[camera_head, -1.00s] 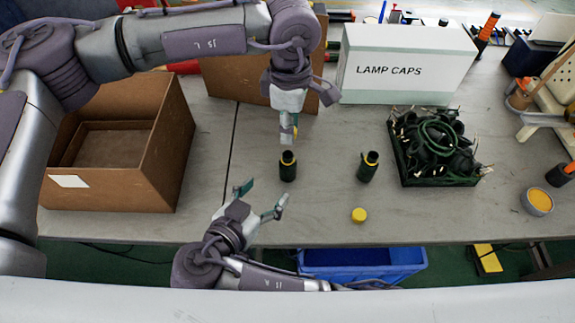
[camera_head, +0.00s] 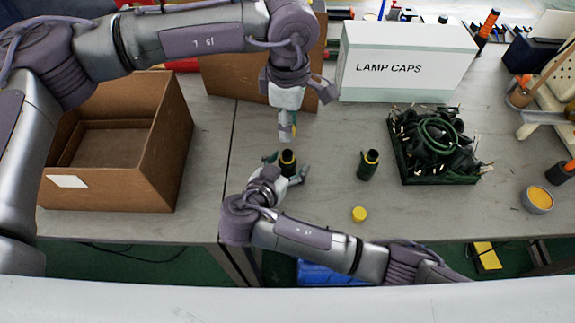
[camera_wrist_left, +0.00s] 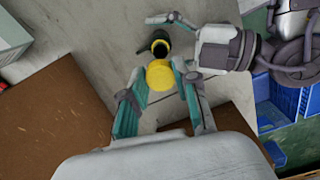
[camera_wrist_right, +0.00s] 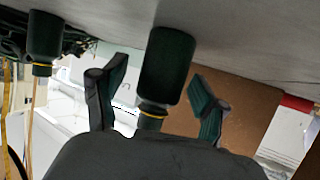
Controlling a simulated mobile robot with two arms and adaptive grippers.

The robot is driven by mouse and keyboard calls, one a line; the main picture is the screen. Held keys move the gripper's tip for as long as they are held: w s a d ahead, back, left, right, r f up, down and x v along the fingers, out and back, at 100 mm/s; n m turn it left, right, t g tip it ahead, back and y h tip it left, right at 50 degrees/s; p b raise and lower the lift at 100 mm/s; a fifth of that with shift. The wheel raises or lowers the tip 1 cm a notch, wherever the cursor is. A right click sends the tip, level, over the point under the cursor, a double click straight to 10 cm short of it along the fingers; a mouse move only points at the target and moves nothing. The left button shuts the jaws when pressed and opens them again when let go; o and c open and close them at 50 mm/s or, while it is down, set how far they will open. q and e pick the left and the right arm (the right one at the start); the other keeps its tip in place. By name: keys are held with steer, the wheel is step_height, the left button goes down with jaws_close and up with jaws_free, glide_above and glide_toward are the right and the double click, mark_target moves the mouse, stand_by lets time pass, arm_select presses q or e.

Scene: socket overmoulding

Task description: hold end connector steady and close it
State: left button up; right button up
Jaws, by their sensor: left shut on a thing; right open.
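A dark end connector (camera_head: 287,166) with a yellow ring stands upright on the table. My left gripper (camera_head: 288,136) points down just above and behind it. In the left wrist view, that gripper is shut on a yellow cap (camera_wrist_left: 160,76), with the connector (camera_wrist_left: 158,45) beyond it. My right gripper (camera_head: 286,170) is open, one finger on each side of the connector. In the right wrist view, the connector (camera_wrist_right: 167,65) lies between the open fingers with gaps to both.
A second connector (camera_head: 367,165) stands to the right, near a loose yellow cap (camera_head: 359,214). A cardboard box (camera_head: 160,145) stands left. A white LAMP CAPS box (camera_head: 405,65) stands at the back.

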mark_target(288, 154)
jaws_close()
arm_select(q)
steer(key=shift+f, duration=2.5)
steer(key=shift+f, duration=0.15)
steer(key=shift+f, duration=0.75)
steer(key=shift+f, duration=0.55)
